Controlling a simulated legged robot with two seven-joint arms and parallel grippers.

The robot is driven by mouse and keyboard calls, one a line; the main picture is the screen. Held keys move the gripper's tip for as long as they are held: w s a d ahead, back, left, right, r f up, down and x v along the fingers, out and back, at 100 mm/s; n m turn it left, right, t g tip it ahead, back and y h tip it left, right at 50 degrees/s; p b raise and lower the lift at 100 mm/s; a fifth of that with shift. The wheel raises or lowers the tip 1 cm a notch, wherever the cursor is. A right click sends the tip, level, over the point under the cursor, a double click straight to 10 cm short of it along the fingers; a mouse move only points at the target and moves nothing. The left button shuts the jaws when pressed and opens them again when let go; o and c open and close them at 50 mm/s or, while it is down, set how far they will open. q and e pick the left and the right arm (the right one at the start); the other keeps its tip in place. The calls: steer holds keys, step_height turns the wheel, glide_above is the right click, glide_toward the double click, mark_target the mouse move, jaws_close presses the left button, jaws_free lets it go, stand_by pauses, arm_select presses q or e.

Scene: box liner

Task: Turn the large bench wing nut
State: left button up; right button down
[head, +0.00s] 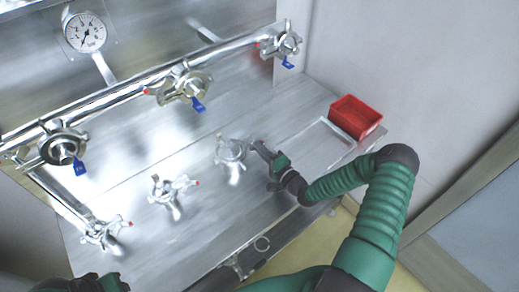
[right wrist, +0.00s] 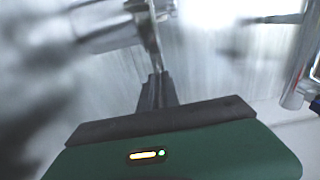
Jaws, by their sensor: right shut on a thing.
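The large bench wing nut (head: 230,151) is a silver metal fitting standing on the steel bench, the rightmost of the row of bench fittings. My right gripper (head: 257,147) reaches it from the right and is shut on one of its wings. In the right wrist view the fingers (right wrist: 155,92) close on a thin upright metal wing (right wrist: 150,38); the picture is blurred. My left gripper (head: 105,283) shows only in part at the bottom left edge, away from the nut, and its fingers cannot be made out.
Two more bench wing nuts with red tips, a middle one (head: 172,190) and a left one (head: 103,233), stand to the left. A pipe (head: 120,92) with several blue-tagged fittings runs behind. A red bin (head: 355,116) sits at the right. A gauge (head: 86,32) is on the back panel.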

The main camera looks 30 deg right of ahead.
steer(key=shift+f, duration=0.15)
steer(key=c, duration=1.7)
jaws_free()
steer(key=shift+d, duration=0.1)
steer(key=shift+o, duration=0.6)
steer(key=shift+d, duration=0.1)
steer(key=s+b, duration=0.1)
steer(key=s, duration=0.4)
steer(key=s+d, duration=0.1)
steer(key=s, duration=0.5)
steer(key=s+b, duration=0.1)
steer(key=s, duration=0.4)
steer(key=shift+s+d+b, duration=0.15)
steer(key=shift+s+b, duration=0.15)
steer(key=shift+s, duration=0.05)
steer(key=shift+f, duration=0.1)
